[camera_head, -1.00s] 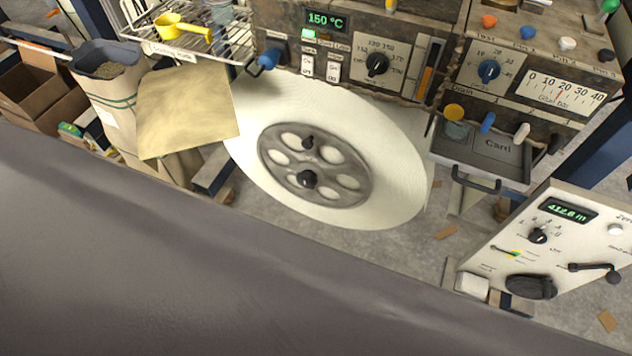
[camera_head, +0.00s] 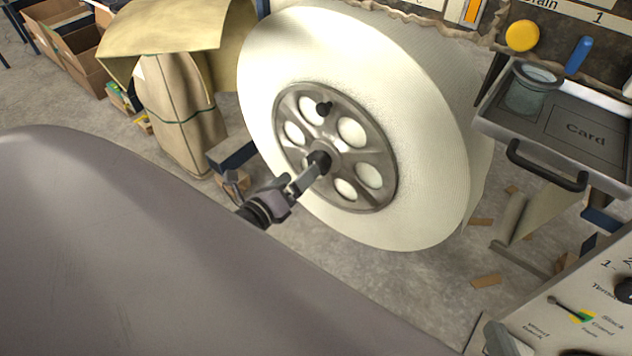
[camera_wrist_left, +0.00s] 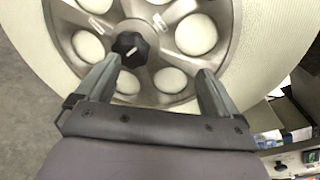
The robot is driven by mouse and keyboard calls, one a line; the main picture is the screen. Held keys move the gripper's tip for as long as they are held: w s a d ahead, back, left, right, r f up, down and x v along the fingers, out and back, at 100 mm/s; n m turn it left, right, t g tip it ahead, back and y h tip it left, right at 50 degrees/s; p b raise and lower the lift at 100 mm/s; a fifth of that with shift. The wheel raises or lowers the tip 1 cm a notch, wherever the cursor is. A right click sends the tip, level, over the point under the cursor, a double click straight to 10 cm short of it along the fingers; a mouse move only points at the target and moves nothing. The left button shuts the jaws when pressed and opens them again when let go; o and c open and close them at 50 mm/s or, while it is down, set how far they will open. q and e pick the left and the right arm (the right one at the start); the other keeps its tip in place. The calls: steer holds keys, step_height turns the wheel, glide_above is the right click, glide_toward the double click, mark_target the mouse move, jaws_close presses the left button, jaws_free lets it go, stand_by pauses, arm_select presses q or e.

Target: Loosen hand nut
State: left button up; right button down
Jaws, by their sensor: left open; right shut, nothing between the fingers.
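The black hand nut (camera_head: 320,160) sits at the hub of the grey spoked wheel (camera_head: 369,191) on the white tape roll (camera_head: 420,150). In the left wrist view the nut (camera_wrist_left: 130,46) is a dark lobed knob with a pale mark. My left gripper (camera_head: 309,174) is in front of the hub. In the wrist view its two fingers (camera_wrist_left: 160,70) are spread apart with nothing held. The nut lies near the left fingertip, off-centre between the fingers. I cannot tell if they touch.
A smaller black knob (camera_head: 323,108) projects from the wheel above the nut. A tan sack (camera_head: 175,115) and cardboard boxes (camera_head: 75,55) stand at the left.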

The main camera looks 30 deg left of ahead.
mark_target(320, 162)
arm_select(q)
steer(key=w+a+f+m+t+h+b, duration=0.15)
steer(key=w+f+m+b, duration=0.25)
steer(key=f+m+b, duration=0.5)
steer(key=shift+w+a+r+m+g+p, duration=0.15)
steer(key=shift+w+r+m, duration=0.25)
steer(key=shift+w, duration=0.75)
steer(key=shift+w+r+m+p, duration=0.15)
steer(key=shift+w+r+m, duration=0.15)
steer(key=shift+w, duration=0.9)
steer(key=shift+w+a+r+m+g+p, duration=0.15)
steer(key=shift+w+r+m, duration=0.25)
steer(key=shift+w, duration=0.75)
arm_select(e)
steer(key=shift+n+t+y, duration=0.3)
steer(key=shift+t+y, duration=0.2)
steer(key=shift+y, duration=0.1)
steer(key=shift+a+f, duration=0.35)
steer(key=shift+f, duration=0.3)
steer(key=shift+a+f, duration=0.35)
steer(key=shift+f, duration=0.35)
steer(key=shift+a+f, duration=0.35)
steer(key=shift+f, duration=0.3)
arm_select(q)
steer(key=shift+d, duration=0.1)
steer(key=shift+c, duration=0.3)
steer(key=c, duration=0.9)
